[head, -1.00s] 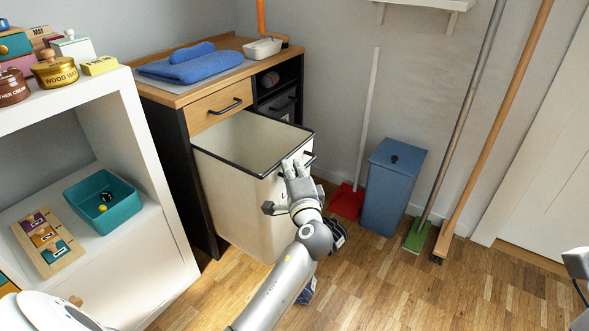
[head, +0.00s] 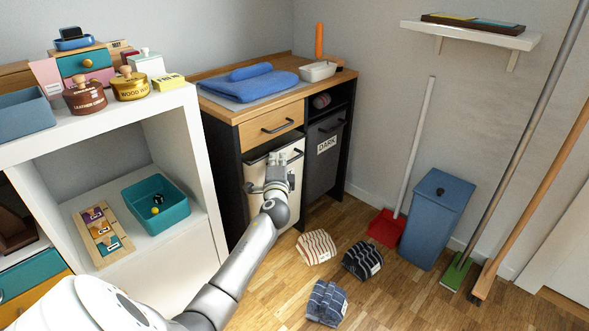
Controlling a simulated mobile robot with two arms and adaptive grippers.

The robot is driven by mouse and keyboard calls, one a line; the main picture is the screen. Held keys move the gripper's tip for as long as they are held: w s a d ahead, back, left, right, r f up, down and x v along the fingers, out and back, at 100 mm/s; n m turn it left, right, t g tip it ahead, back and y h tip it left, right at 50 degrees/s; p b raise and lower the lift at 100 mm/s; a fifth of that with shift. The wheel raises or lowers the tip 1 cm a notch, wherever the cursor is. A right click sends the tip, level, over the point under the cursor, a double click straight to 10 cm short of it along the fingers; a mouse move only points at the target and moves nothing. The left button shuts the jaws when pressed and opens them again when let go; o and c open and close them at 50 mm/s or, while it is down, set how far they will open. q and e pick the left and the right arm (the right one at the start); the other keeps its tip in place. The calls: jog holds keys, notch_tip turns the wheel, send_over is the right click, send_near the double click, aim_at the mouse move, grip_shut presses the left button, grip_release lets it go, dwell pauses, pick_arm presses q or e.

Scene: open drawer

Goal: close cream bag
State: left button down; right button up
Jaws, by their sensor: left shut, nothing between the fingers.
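The cream bag (head: 296,172) is a tall cream bin with a dark rim, under the wooden drawer in the black-sided cabinet (head: 225,175). It sits mostly inside the cabinet, and a narrow strip of its top opening may still show. Its dark handle (head: 293,157) is at the top of its front. My left gripper (head: 278,158) is shut and empty at the upper front of the bag, at or very near the face. Gripper and wrist hide part of the front, so contact is unclear. My right gripper is not in view.
A grey bag labelled DARK (head: 324,158) stands to the right in the cabinet. Several folded striped cloths (head: 316,246) lie on the floor in front. A white shelf (head: 190,240) stands left. A red dustpan (head: 386,227) and blue bin (head: 436,215) stand right.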

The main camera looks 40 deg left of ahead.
aim_at(268, 156)
pick_arm(q)
jog(key=a, duration=0.3)
jog(key=shift+w+a, duration=0.1)
jog(key=shift+a, duration=0.3)
jog(key=shift+a+r, duration=0.15)
jog(key=shift+r, duration=0.05)
